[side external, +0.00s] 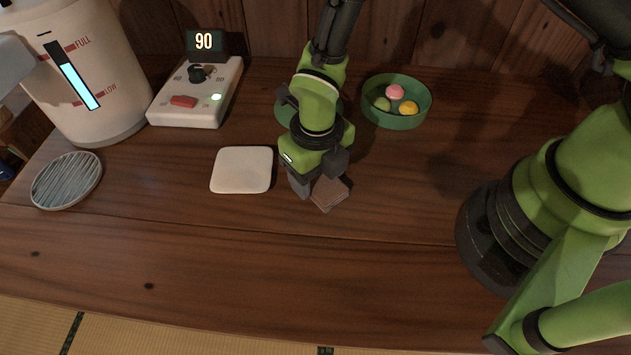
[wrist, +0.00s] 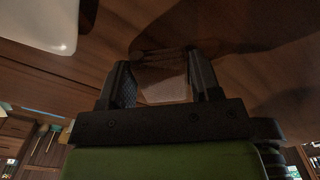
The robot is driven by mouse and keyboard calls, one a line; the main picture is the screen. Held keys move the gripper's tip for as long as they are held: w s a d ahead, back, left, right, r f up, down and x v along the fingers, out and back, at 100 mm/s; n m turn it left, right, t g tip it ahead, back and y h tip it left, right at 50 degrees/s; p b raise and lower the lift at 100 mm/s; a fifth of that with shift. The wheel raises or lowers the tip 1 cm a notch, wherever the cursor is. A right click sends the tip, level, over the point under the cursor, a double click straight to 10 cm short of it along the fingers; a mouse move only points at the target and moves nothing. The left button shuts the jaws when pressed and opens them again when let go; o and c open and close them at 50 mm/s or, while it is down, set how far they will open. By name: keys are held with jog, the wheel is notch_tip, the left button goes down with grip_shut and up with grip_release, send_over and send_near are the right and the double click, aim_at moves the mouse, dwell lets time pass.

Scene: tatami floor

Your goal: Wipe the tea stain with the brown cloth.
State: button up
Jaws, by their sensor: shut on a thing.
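My gripper (side external: 318,180) points down over the middle of the wooden table. It is shut on the brown cloth (side external: 331,194), a small folded square at table level. In the wrist view the cloth (wrist: 165,86) shows between the two fingers (wrist: 160,65). I cannot make out a tea stain in the side view. A darker, curved patch on the wood lies just beyond the fingertips in the wrist view; I cannot tell whether it is stain or shadow.
A white square plate (side external: 242,170) lies close left of my gripper. A green bowl (side external: 405,118) with coloured balls stands behind right. Another green round thing (side external: 284,108) is partly hidden by my arm. A control box (side external: 196,95), white tank (side external: 85,85) and striped disc (side external: 67,181) stand left. The front table is clear.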

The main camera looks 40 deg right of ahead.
aim_at(316, 198)
jog(key=shift+w+d, duration=2.05)
jog(key=shift+d, duration=0.15)
jog(key=shift+s+a, duration=3.6)
jog(key=shift+w+d, duration=3.6)
notch_tip(316, 198, up, 8)
jog(key=shift+s, duration=0.1)
